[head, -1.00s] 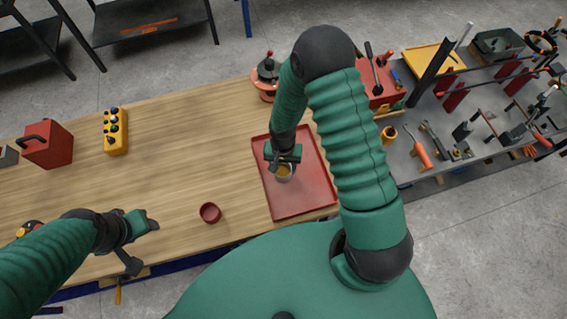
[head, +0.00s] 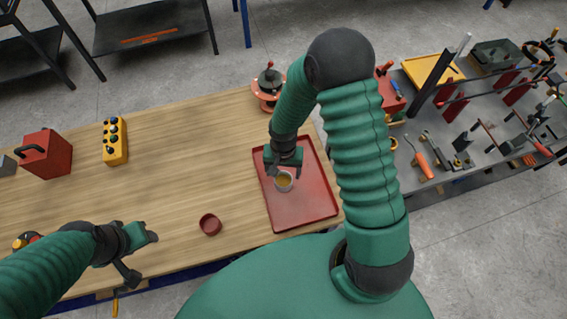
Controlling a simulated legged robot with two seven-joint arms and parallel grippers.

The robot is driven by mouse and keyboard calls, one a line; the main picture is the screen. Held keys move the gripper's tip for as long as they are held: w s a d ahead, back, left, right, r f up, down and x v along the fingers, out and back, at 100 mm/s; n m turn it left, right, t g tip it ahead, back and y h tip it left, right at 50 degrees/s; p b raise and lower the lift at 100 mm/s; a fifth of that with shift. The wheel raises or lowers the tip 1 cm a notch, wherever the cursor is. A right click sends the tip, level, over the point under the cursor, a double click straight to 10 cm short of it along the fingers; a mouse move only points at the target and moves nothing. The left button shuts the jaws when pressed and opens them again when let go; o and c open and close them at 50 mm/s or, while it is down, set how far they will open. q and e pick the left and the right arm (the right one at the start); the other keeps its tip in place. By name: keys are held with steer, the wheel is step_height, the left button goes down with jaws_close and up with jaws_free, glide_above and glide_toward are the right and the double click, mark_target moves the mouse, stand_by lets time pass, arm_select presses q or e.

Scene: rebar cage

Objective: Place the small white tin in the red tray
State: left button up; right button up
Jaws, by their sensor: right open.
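The small white tin (head: 284,182) stands upright in the red tray (head: 312,205), left of its middle, with a yellowish inside showing. My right gripper (head: 283,170) is open just behind and above the tin. Its fingers look apart from the tin, though the gap is small and hard to judge. My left gripper (head: 147,235) is over the table's front left part, away from the tray. Whether its fingers are open or shut is not clear.
A small dark red cup (head: 210,224) stands left of the tray. A red toolbox (head: 45,154), a yellow button box (head: 115,141) and an orange-based device (head: 269,87) stand farther back. The table's middle is clear. A grey tool bench (head: 450,150) is at right.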

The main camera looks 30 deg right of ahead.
step_height(320, 180, up, 8)
step_height(320, 180, up, 5)
steer(key=n+t, duration=0.1)
steer(key=n, duration=0.3)
glide_above(286, 181)
steer(key=s+a, duration=0.1)
steer(key=s, duration=0.1)
steer(key=s+a+r+n+t, duration=0.2)
steer(key=s+r+n, duration=0.1)
steer(key=s, duration=0.2)
arm_select(q)
steer(key=f+b, duration=0.4)
steer(key=shift+s+d+f+b, duration=0.2)
steer(key=shift+f+b, duration=0.1)
arm_select(e)
steer(key=x, duration=0.4)
steer(key=shift+d+f, duration=0.1)
steer(key=shift+f, duration=0.1)
arm_select(q)
steer(key=shift+d, duration=0.2)
arm_select(e)
steer(key=shift+w+d, duration=0.1)
steer(key=shift+d, duration=0.05)
